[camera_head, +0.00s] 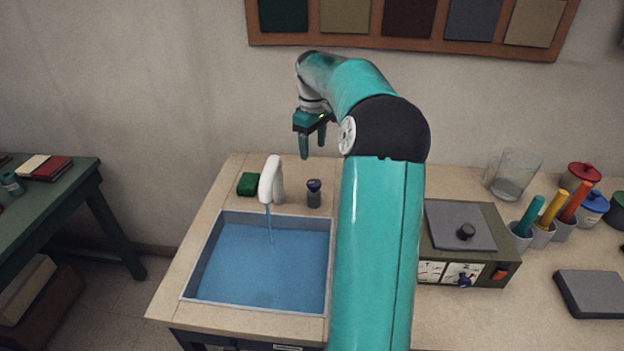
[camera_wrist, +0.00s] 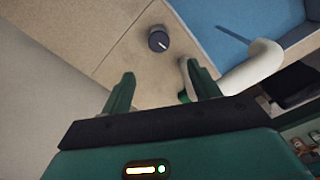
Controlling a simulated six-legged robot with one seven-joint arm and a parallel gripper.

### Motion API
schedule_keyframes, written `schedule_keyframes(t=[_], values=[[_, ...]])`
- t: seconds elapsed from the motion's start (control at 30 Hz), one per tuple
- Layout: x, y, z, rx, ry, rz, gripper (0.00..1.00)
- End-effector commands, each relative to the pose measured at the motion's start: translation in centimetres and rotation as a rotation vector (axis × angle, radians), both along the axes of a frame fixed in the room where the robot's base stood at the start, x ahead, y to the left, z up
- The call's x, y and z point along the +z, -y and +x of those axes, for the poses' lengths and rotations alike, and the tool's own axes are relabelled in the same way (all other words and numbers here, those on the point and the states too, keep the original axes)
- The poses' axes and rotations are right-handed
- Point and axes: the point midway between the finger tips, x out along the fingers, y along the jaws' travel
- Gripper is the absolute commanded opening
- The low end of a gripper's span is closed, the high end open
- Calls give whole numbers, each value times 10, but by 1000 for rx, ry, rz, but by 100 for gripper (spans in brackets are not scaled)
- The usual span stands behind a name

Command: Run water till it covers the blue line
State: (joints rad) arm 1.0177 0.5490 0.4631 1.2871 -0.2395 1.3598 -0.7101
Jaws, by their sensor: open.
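The sink (camera_head: 212,246) holds a broad sheet of blue water (camera_head: 262,270). A thin stream (camera_head: 269,228) runs into it from the white tap (camera_head: 271,181). No separate blue line can be made out on the sink walls. A dark knob (camera_head: 314,193) stands on the counter to the right of the tap. In the wrist view the knob (camera_wrist: 158,40) has a pale mark on top, and the white tap (camera_wrist: 252,66) is to its right. My gripper (camera_head: 312,150) is open and empty above the back of the counter, apart from knob and tap; its fingers (camera_wrist: 160,75) are spread.
A green sponge (camera_head: 247,184) lies left of the tap. Right of my arm are a grey-lidded box (camera_head: 460,226), a clear glass container (camera_head: 511,175), coloured cylinders in cups (camera_head: 543,226) and a dark slab (camera_head: 592,293). A green table (camera_head: 40,215) stands at left.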

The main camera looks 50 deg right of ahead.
Motion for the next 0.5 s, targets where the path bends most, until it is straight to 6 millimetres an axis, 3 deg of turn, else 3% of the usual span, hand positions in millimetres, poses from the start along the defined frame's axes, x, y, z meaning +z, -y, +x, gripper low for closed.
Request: schedule_keyframes(t=[0.5], values=[[-99, 1, -2, -2, -3, 3, 61]])
